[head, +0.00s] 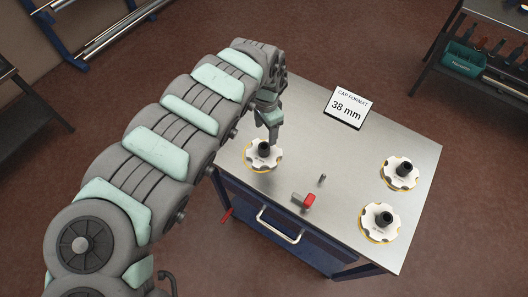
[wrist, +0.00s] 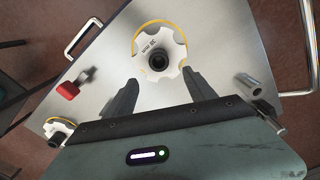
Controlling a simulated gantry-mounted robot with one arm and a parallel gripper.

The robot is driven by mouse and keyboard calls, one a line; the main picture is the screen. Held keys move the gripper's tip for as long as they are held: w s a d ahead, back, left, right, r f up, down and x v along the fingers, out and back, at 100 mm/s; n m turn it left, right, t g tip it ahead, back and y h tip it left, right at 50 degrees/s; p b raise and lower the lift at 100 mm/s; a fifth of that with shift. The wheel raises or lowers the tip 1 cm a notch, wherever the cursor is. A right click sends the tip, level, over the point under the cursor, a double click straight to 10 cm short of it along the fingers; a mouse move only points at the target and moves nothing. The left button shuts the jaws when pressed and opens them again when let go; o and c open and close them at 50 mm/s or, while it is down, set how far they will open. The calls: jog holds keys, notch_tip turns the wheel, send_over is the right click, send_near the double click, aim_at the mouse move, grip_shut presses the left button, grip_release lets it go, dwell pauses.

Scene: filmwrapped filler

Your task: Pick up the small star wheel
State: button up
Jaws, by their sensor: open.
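Three white star wheels with black hubs and yellow rims lie on the metal cart top. One star wheel (head: 263,156) is at the left, below my gripper (head: 271,135). The others (head: 400,172) (head: 380,222) are at the right. All look similar in size, so I cannot tell which is the small one. In the wrist view, my gripper (wrist: 161,84) is open and empty, its fingers apart on the near side of one star wheel (wrist: 146,46) with its black hub just ahead between them. Another wheel (wrist: 56,126) is partly hidden at lower left.
A sign (head: 346,107) reading "CAP FORMAT 38 mm" stands at the back. A metal cylinder (wrist: 247,84) lies right of the fingers in the wrist view.

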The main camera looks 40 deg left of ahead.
aim_at(265, 147)
notch_tip(265, 147, down, 9)
jog(key=shift+s+d+f, duration=0.1)
jog(key=shift+s+d, duration=0.05)
jog(key=shift+f, duration=0.7)
jog(key=shift+c, duration=0.5)
grip_shut()
